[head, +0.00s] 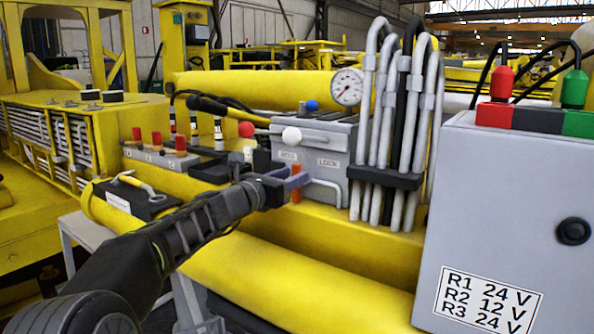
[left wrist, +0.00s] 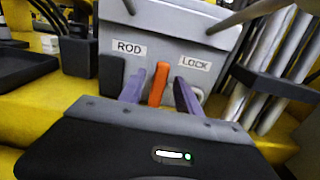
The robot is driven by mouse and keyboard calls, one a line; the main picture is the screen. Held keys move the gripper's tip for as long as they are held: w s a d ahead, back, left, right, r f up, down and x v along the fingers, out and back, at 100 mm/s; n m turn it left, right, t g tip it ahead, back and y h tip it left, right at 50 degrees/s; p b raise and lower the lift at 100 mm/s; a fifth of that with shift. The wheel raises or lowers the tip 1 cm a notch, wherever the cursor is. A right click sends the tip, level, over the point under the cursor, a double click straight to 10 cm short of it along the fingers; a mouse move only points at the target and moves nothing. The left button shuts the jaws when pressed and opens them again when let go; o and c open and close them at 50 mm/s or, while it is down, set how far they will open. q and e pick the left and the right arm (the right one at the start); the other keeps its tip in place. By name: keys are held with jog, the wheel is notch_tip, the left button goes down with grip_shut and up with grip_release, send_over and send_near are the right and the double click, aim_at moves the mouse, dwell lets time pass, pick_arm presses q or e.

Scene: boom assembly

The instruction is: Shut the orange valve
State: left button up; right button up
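The orange valve (head: 296,190) is a short upright orange handle on the front of a grey box (head: 320,142), below the labels. In the left wrist view the orange valve (left wrist: 158,86) stands between the ROD and LOCK labels. My left gripper (head: 297,179) reaches in from the left at the valve. In the left wrist view the purple fingers of the left gripper (left wrist: 160,92) are apart, one on each side of the valve, with a gap on both sides. The lower end of the valve is hidden behind the gripper body. My right gripper is not in view.
Grey pipes (head: 400,120) rise just right of the valve. A grey cabinet (head: 510,220) with red, black and green connectors stands at the right. Levers with red, white and blue knobs and a pressure gauge (head: 347,86) are above. A thick yellow tube (head: 300,280) runs below.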

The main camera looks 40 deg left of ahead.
pick_arm(q)
jog(key=shift+w, duration=1.3)
grip_shut()
